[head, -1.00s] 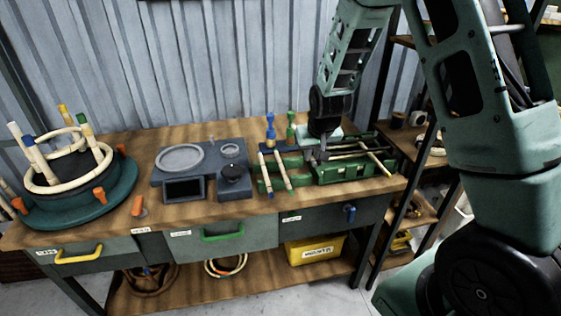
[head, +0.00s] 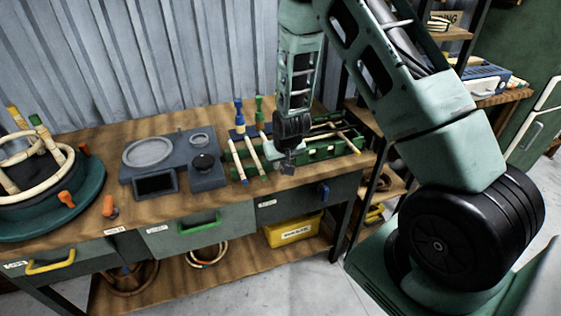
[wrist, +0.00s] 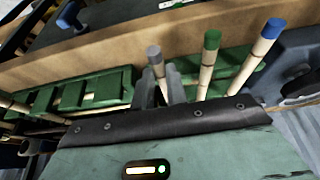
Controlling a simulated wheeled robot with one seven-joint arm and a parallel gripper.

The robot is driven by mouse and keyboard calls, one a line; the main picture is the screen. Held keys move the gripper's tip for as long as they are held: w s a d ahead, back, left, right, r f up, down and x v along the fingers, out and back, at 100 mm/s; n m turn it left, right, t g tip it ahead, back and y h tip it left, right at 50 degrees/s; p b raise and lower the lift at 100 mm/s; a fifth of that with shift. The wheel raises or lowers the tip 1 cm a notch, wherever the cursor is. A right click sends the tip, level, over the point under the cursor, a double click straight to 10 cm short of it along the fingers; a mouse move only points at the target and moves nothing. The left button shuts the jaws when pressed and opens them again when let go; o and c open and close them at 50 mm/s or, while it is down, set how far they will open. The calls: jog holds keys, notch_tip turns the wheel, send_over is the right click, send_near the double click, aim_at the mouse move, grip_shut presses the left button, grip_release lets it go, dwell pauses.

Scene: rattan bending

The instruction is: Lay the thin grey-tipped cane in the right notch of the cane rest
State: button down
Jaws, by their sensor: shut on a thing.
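My gripper (wrist: 163,88) is shut on the thin grey-tipped cane (wrist: 155,56), whose grey end stands out past the fingers in the wrist view. In the head view my gripper (head: 288,166) is just right of the cane rest (head: 234,158), near the bench's front; the held cane is too small to make out there. In the wrist view the green cane rest (wrist: 228,88) shows behind a green-tipped cane (wrist: 209,62) and a blue-tipped cane (wrist: 256,58). These two lie side by side, right of the held cane there. The right notch itself is hidden.
A long green slatted frame (head: 328,154) with canes on it stands right of the rest. A grey unit with a round dish (head: 148,151) is to the left. The bench's front edge is close.

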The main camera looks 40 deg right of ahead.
jog(key=shift+f, duration=0.2)
jog(key=c, duration=1.4)
grip_release()
jog(key=shift+r, duration=0.1)
jog(key=shift+r, duration=0.1)
